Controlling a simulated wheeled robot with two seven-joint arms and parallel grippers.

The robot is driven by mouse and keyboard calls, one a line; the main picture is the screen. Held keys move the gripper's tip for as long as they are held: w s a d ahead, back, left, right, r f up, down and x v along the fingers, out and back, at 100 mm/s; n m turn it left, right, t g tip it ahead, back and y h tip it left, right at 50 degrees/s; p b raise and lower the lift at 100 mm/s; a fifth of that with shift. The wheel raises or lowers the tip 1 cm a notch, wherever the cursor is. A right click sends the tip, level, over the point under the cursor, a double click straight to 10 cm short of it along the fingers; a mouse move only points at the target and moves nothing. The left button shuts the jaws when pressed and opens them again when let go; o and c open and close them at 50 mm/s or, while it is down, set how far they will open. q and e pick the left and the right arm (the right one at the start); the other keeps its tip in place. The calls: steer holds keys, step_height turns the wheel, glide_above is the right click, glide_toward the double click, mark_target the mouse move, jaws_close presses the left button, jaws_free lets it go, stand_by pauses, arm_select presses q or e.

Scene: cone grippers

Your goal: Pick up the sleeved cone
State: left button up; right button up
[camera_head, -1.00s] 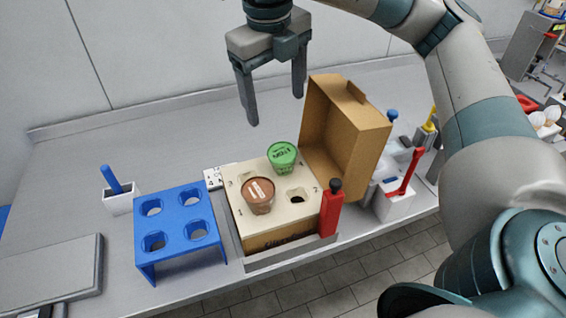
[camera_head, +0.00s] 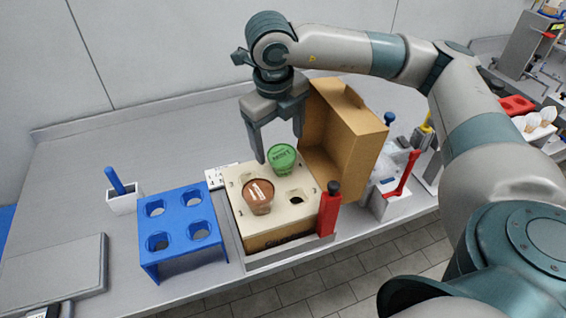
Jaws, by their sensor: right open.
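Two sleeved cones stand in the cream holder board (camera_head: 242,222) on top of a cardboard box. One has a green top (camera_head: 283,157) and sits at the back. The other has a brown top (camera_head: 258,196) and sits nearer the front left. My right gripper (camera_head: 280,149) points down, open, with its fingers around or just behind the green-topped cone. The left finger is just left of the green top; the right finger is partly behind it and beside the box lid. I cannot tell whether the fingers touch the cone. My left gripper is not in view.
The open cardboard lid (camera_head: 345,130) stands right of the gripper. A blue rack (camera_head: 178,221) with empty holes is at left. A red bottle (camera_head: 328,210) stands at the box's front right corner. The counter at back left is clear.

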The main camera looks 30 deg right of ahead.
mark_target(281, 154)
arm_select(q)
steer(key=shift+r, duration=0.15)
arm_select(e)
steer(key=shift+f, duration=0.1)
steer(key=shift+d+f+p, duration=0.1)
steer(key=shift+f+p, duration=0.1)
steer(key=shift+p, duration=0.15)
steer(key=f+p, duration=0.1)
steer(key=f, duration=0.1)
steer(key=f+p, duration=0.1)
steer(key=shift+d+f, duration=0.2)
steer(key=shift+f, duration=0.15)
steer(key=shift+w+f, duration=0.1)
steer(key=shift+f, duration=0.3)
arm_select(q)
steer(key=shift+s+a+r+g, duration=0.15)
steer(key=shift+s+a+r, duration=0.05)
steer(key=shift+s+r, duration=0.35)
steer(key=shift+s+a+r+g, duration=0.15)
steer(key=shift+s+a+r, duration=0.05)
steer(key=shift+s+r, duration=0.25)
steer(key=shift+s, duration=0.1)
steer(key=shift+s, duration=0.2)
arm_select(e)
steer(key=c, duration=1.2)
